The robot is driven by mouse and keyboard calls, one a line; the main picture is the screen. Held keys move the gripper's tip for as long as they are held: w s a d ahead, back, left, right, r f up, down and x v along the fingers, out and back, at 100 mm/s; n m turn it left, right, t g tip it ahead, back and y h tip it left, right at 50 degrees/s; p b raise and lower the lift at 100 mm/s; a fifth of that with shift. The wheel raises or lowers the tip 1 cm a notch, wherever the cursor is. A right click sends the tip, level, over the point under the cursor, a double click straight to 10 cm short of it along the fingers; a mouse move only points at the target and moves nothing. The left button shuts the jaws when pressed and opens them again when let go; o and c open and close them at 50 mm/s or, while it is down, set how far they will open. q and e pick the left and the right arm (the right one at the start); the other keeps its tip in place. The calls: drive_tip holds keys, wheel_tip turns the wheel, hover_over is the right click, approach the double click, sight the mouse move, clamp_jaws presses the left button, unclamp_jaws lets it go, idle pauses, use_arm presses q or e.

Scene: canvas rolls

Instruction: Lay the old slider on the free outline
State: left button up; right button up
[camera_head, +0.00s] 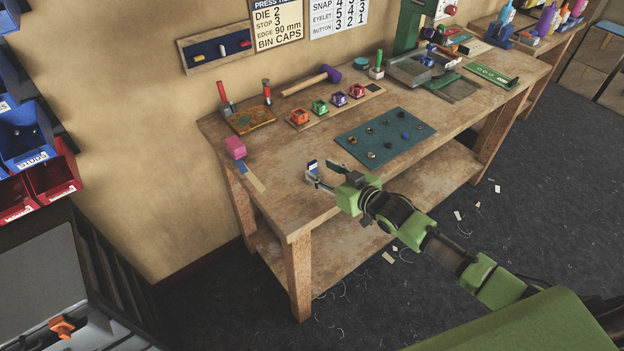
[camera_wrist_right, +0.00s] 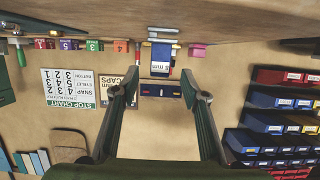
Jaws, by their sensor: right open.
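My right gripper (camera_head: 322,173) is open over the front left part of the workbench. It also shows in the wrist view (camera_wrist_right: 160,94), with its two fingers wide apart and nothing held. A small blue-and-white labelled block (camera_head: 312,165) stands on the bench just beyond the fingertips. In the wrist view the block (camera_wrist_right: 160,57) lies ahead of the gap, upside down in the picture. I cannot tell whether it is the old slider. I cannot make out a free outline; a dark blue wall board (camera_head: 221,47) holds several small coloured pieces. My left gripper is not in view.
The workbench (camera_head: 300,205) carries a teal mat (camera_head: 385,138) with several small round parts, a pink block (camera_head: 235,147), several coloured cubes and a purple mallet (camera_head: 328,73). An orange piece (camera_head: 62,327) sits in a grey box at lower left. Bins stand at the left.

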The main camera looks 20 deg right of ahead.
sight(313, 164)
drive_tip(key=shift+w+a+f+b, duration=0.1)
drive_tip(key=shift+w+f+b, duration=0.05)
drive_tip(key=shift+w+b, duration=0.15)
drive_tip(key=b+x, duration=0.3)
drive_tip(key=shift+w, duration=0.15)
drive_tip(key=shift+w+a+b, duration=0.3)
drive_tip(key=shift+w+b, duration=0.1)
drive_tip(key=shift+w, duration=0.25)
clamp_jaws()
